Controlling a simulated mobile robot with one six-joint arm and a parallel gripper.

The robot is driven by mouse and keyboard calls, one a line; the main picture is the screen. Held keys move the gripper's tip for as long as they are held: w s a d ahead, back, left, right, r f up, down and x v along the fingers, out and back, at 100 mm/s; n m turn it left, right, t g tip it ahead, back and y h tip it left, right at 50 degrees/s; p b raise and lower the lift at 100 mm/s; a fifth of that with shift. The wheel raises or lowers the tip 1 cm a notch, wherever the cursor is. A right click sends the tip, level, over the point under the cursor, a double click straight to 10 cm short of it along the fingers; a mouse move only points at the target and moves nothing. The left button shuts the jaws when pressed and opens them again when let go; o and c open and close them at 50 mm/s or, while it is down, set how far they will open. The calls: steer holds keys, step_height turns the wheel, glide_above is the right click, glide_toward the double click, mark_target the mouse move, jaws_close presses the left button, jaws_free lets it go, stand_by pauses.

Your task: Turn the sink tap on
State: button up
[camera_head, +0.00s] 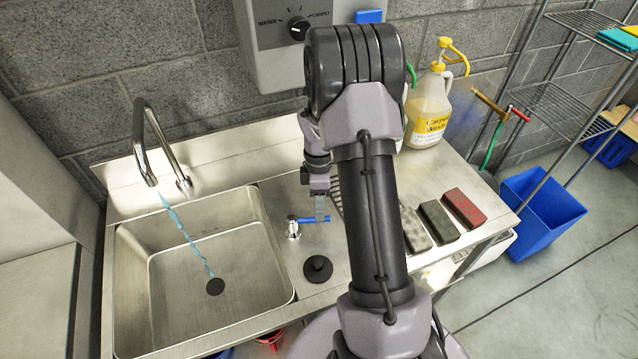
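The sink tap has a curved chrome spout (148,135) over the steel basin (170,240) at the left. A blue stream of water (188,240) runs from the spout to the dark drain (215,287). A small chrome valve with a blue lever (312,219) stands on the counter right of the basin; the lever points right. My gripper (321,213) points down at the lever's right part, touching it or very close. My arm hides part of the gripper, and its finger gap does not show.
A black stopper (318,268) sits on the counter in front of the lever. Several pads, including a red one (463,208), lie to the right. A yellow-topped jug (428,108) stands behind them. A dial box (285,40) hangs on the wall above.

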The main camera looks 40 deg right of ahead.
step_height(320, 180, up, 14)
steer(key=w+d+p, duration=0.1)
steer(key=w+p, duration=0.1)
steer(key=p, duration=0.1)
steer(key=shift+w+d+r, duration=0.15)
steer(key=shift+d+r, duration=0.1)
steer(key=shift+d, duration=0.1)
